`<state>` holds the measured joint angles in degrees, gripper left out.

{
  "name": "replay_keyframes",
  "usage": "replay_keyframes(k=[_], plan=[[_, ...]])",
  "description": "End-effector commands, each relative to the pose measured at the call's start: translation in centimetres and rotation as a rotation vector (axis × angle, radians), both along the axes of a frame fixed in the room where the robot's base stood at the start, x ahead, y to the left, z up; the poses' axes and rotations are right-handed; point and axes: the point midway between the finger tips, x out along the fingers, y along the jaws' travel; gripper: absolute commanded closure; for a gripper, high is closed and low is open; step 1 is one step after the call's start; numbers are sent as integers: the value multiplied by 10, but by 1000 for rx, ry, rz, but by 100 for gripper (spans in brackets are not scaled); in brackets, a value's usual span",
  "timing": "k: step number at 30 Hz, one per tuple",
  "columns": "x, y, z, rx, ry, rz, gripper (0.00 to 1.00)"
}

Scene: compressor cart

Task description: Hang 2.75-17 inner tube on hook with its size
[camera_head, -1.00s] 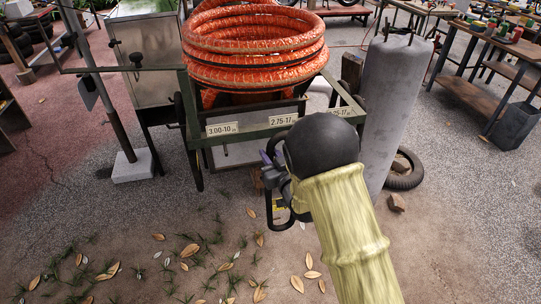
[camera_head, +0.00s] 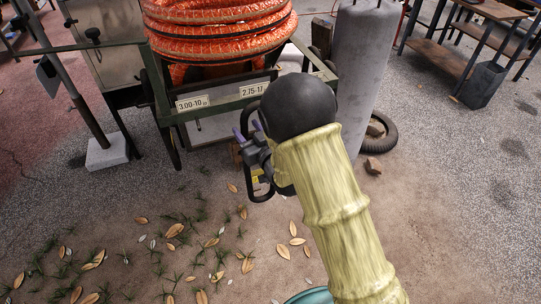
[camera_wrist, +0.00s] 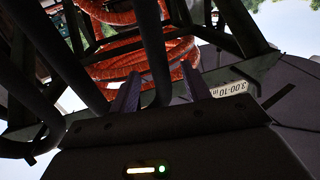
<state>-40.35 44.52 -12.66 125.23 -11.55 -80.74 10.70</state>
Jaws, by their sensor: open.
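A label reading 2.75-17 (camera_head: 253,90) sits on the front rail of the cart in the head view. A label reading 3.00-10 (camera_head: 192,103) is left of it and also shows upside down in the wrist view (camera_wrist: 229,88). A third label to the right is mostly hidden by my arm. A dark ring (camera_head: 388,139), tyre or tube, lies on the ground behind the grey cylinder; I cannot read a size on it. My gripper (camera_head: 243,134) is open and empty, in front of and below the rail. Its two purplish fingers stand apart in the wrist view (camera_wrist: 160,88).
An orange hose coil (camera_head: 220,30) sits on the cart (camera_head: 225,107). A grey cylinder (camera_head: 357,70) stands at its right, a pole on a white block (camera_head: 107,153) at its left. A teal rounded edge (camera_head: 308,297) shows at the bottom.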

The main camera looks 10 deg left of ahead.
Motion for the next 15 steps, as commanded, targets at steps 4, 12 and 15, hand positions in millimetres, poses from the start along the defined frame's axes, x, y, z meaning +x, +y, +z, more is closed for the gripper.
replay_keyframes(k=[4, 12, 15], plan=[[-19, -19, -1, 0, 1, -2, 53], [-54, -51, -1, 1, 1, -1, 53], [-66, -62, -1, 0, 0, -2, 53]])
